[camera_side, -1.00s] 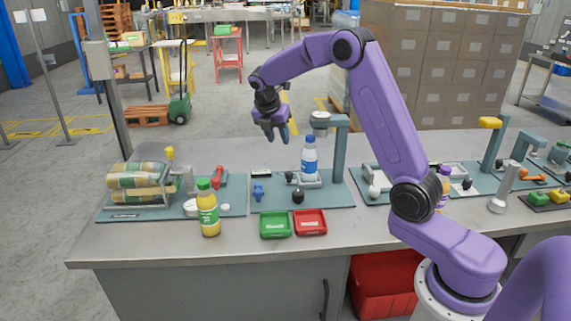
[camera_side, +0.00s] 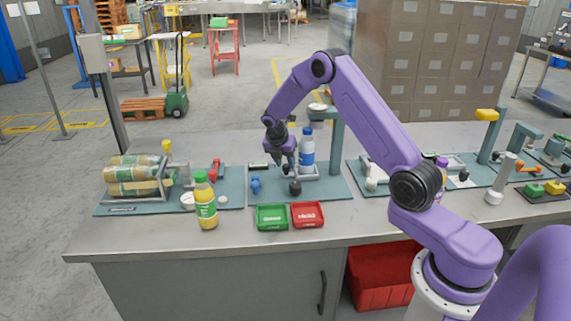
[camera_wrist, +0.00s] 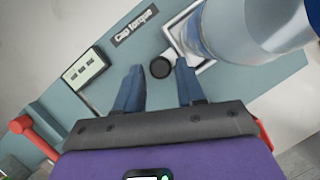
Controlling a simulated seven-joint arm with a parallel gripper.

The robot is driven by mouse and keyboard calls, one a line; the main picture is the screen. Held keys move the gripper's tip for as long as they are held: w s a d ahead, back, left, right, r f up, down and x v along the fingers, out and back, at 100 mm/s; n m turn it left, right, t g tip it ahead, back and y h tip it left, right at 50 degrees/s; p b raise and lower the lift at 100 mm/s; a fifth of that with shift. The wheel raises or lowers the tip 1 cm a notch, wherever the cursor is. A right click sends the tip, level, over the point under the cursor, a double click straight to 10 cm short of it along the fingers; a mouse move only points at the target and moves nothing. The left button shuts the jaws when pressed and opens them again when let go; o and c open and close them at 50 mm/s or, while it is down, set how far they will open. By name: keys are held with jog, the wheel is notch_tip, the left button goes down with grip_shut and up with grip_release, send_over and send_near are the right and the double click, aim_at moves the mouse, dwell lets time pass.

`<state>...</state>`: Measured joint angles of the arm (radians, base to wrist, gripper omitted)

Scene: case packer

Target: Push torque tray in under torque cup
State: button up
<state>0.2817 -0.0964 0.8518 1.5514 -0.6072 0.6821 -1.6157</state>
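The torque tray (camera_side: 325,174) is a pale tray on the teal cap torque plate. A blue-labelled bottle with a blue cap (camera_side: 307,150) stands upright on it; it also shows large in the wrist view (camera_wrist: 250,28). The torque cup (camera_side: 318,107) hangs from a teal post, above and slightly right of the bottle. My gripper (camera_side: 287,168) is low, just left of the bottle. In the wrist view its blue fingers (camera_wrist: 159,64) are apart, with a round black knob (camera_wrist: 160,68) seen between the tips beside the tray edge. Contact with the knob cannot be told.
Green (camera_side: 271,217) and red (camera_side: 307,214) trays lie in front. A yellow juice bottle (camera_side: 205,207) stands left. A red lever (camera_wrist: 38,138) shows at left in the wrist view.

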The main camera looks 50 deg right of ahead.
aim_at(296, 171)
jog(key=shift+x, duration=0.8)
jog(key=shift+c, duration=0.4)
grip_shut()
jog(key=shift+s+d, duration=1.25)
jog(key=shift+o, duration=0.4)
grip_release()
